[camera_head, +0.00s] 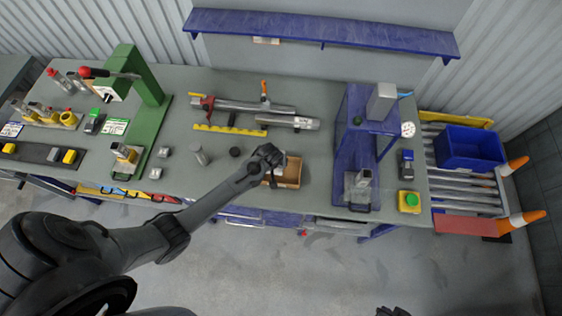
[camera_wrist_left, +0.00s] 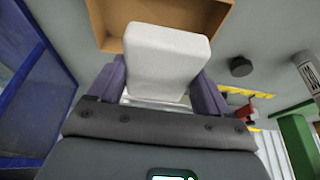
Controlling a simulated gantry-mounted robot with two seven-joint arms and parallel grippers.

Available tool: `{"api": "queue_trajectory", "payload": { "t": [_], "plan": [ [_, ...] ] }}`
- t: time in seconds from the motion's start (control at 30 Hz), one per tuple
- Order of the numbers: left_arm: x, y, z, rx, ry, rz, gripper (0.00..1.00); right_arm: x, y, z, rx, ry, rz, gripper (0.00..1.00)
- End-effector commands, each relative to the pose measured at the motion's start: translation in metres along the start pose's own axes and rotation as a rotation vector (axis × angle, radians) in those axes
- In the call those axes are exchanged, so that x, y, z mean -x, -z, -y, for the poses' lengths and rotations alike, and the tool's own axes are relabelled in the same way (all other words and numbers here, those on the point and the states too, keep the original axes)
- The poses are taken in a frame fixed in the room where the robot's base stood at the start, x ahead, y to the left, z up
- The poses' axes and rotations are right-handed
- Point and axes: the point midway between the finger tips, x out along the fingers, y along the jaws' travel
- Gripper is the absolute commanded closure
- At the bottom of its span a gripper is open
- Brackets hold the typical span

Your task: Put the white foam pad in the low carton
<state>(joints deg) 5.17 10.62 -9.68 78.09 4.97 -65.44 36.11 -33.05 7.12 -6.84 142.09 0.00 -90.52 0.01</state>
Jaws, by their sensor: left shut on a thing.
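The white foam pad (camera_wrist_left: 165,58) is between the two fingers of my left gripper (camera_wrist_left: 162,88), which is shut on it. In the head view my left gripper (camera_head: 272,160) is at the upper left edge of the low carton (camera_head: 292,173) and hides most of the pad. The carton is brown and open-topped. In the left wrist view the carton (camera_wrist_left: 101,28) lies past the pad, which overlaps its near wall; I cannot tell the height between them. A dark part at the bottom edge of the head view may be my right gripper (camera_head: 392,312); its jaws cannot be made out.
A blue press stand (camera_head: 350,150) stands right of the carton. A dark round puck (camera_head: 235,152) and a grey cylinder (camera_head: 200,155) stand to its left. A yellow strip (camera_head: 228,130) and a clamp bar (camera_head: 255,108) lie behind. A blue bin (camera_head: 468,150) sits on rollers at far right.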

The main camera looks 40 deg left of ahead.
Motion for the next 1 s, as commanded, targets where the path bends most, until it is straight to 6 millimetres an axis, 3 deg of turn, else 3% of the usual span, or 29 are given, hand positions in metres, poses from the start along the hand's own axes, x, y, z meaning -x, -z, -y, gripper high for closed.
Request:
{"api": "queue_trajectory", "payload": {
  "t": [0.2, 0.7, 1.0],
  "plan": [
    [0.005, 0.014, 0.007, -0.002, -0.001, 0.003, 0.49, 0.004, 0.001, 0.002, -0.004, 0.005, 0.002, 1.0],
    [0.008, 0.014, 0.006, -0.002, -0.001, 0.005, 0.49, 0.01, 0.002, 0.002, -0.007, 0.008, 0.004, 1.0],
    [-0.021, 0.003, 0.006, -0.002, -0.001, 0.005, 0.49, -0.01, -0.005, 0.001, 0.002, 0.0, 0.004, 1.0]
  ]
}}
